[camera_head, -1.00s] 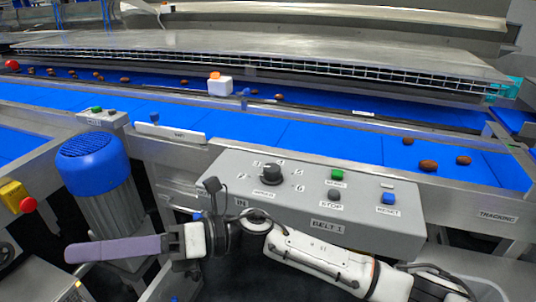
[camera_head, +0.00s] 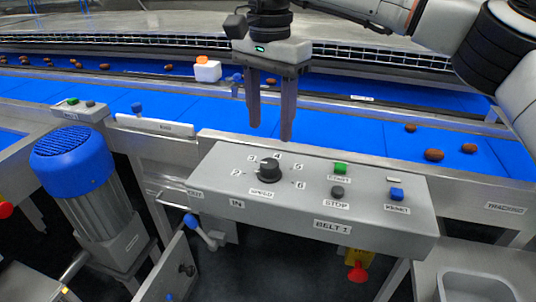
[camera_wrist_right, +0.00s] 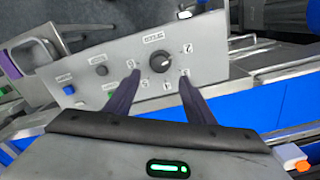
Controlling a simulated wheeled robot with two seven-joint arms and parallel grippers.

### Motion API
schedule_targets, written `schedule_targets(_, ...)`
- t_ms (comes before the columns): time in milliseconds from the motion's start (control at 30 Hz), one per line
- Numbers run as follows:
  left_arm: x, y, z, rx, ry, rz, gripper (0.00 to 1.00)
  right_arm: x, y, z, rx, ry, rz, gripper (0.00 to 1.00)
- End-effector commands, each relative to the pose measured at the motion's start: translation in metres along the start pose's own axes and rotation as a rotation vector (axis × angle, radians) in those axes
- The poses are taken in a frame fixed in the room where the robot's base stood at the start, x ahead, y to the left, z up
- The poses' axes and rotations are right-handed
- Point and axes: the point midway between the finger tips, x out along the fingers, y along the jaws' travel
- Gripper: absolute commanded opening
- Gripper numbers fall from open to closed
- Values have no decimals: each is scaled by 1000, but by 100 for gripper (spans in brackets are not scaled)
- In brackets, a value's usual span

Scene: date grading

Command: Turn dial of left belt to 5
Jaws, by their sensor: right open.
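A round black dial (camera_head: 269,170) sits on a grey control box labelled BELT 1 (camera_head: 310,205), ringed by numbers of which 2 to 6 are readable. My right gripper (camera_head: 271,134) points down above and just behind the dial, fingers apart and empty. In the right wrist view the dial (camera_wrist_right: 160,61) lies just beyond the gap between the fingertips (camera_wrist_right: 160,75), with no visible contact. A small pale mark shows on the dial, but I cannot surely read its setting. My left gripper is out of view.
A green start button (camera_head: 340,168), a dark stop button (camera_head: 337,192) and a blue reset button (camera_head: 396,194) sit right of the dial. The blue belt (camera_head: 330,133) behind carries several dates. A blue-capped motor (camera_head: 73,160) stands at left.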

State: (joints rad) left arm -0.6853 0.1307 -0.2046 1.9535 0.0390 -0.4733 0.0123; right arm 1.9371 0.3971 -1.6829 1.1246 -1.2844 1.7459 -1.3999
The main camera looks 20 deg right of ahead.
Motion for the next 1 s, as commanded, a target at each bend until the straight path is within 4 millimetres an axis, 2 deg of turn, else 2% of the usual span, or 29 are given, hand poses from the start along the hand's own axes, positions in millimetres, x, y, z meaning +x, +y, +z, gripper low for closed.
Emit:
schedule_targets(33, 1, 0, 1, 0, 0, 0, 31, 12, 1, 0, 0, -2, 5, 49)
schedule_targets(200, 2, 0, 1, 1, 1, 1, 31, 44, 1, 1, 0, -4, 3, 49)
schedule_targets(400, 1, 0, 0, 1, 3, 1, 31, 74, 0, 1, 1, -5, 1, 49)
schedule_targets(600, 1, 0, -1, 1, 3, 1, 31, 87, 0, 2, 1, -6, -1, 49)
schedule_targets(867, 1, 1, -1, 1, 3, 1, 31, 88, 0, 2, 1, -6, -1, 49)
schedule_targets(1000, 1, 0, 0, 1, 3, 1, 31, 88, 0, 2, 1, -6, -1, 26)
